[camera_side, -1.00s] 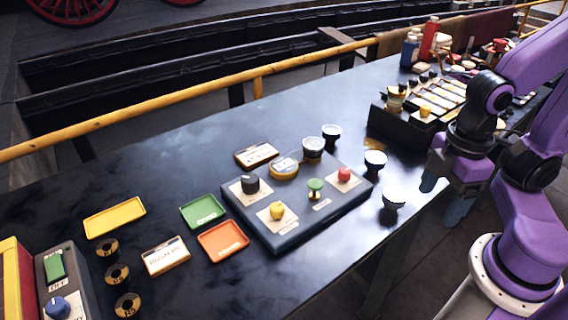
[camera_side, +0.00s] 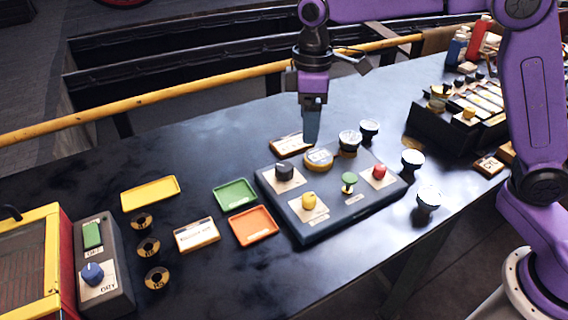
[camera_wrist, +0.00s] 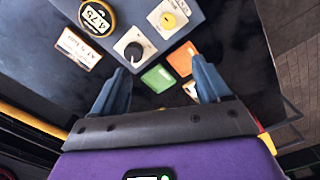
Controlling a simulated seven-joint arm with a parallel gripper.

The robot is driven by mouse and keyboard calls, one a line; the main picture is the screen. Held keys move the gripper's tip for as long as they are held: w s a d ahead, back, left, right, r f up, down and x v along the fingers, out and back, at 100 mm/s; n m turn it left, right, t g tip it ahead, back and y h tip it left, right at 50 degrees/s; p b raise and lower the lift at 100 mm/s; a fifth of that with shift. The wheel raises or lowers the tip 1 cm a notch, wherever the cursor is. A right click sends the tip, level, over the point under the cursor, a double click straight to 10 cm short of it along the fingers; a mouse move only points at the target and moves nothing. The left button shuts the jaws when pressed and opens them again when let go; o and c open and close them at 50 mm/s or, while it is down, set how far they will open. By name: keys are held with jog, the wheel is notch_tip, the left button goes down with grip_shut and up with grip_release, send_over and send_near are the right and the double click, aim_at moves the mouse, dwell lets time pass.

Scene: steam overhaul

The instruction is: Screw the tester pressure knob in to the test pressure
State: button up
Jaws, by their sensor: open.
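The tester is a dark box (camera_side: 330,222) in the middle of the bench. It has a black knob (camera_side: 284,171), a yellow knob (camera_side: 309,201), a green knob (camera_side: 348,180) and a red knob (camera_side: 379,171). A round yellow-rimmed dial (camera_side: 318,158) sits at its back edge; in the wrist view the dial (camera_wrist: 97,19) reads about 4.75. The wrist view also shows the black knob (camera_wrist: 133,51) and the yellow knob (camera_wrist: 168,20). I cannot read which is the pressure knob. My gripper (camera_side: 312,130) is open and empty, pointing down above the tester's back edge, apart from the knobs.
A labelled card (camera_side: 291,145) lies behind the tester. Green (camera_side: 235,194), orange (camera_side: 253,226) and yellow (camera_side: 150,193) trays lie to its left. Several round gauges (camera_side: 412,160) stand at its right and back. A switch box (camera_side: 102,262) stands far left. A yellow rail (camera_side: 180,96) runs behind the bench.

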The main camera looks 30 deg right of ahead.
send_over(284, 166)
jog(key=f, duration=0.1)
notch_tip(284, 166, down, 18)
jog(key=shift+r, duration=0.15)
dwell(0.4)
jog(key=c, duration=1)
jog(key=shift+m, duration=0.3)
jog(key=shift+c, duration=0.2)
